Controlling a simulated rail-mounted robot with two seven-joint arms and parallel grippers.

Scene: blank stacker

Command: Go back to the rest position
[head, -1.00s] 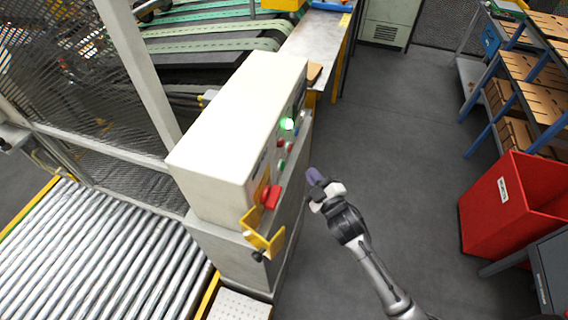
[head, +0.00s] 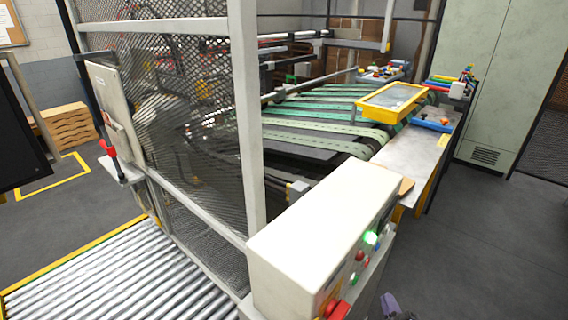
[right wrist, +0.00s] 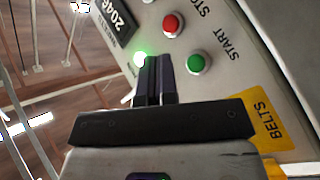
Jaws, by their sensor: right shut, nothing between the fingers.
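My right gripper (head: 390,303) shows only as dark purple fingertips at the bottom edge of the head view, just right of the control box (head: 315,235). In the right wrist view its two dark fingers (right wrist: 154,82) are together with nothing between them. They point toward the box's button panel, in front of a lit green lamp (right wrist: 140,58). Whether they touch the panel I cannot tell. My left gripper is in neither current view.
A red button (right wrist: 173,24) and a green START button (right wrist: 196,63) sit close to the fingers. A mesh fence (head: 190,110), roller conveyor (head: 120,275) and metal table (head: 420,150) surround the box. Grey floor (head: 500,230) lies open at right.

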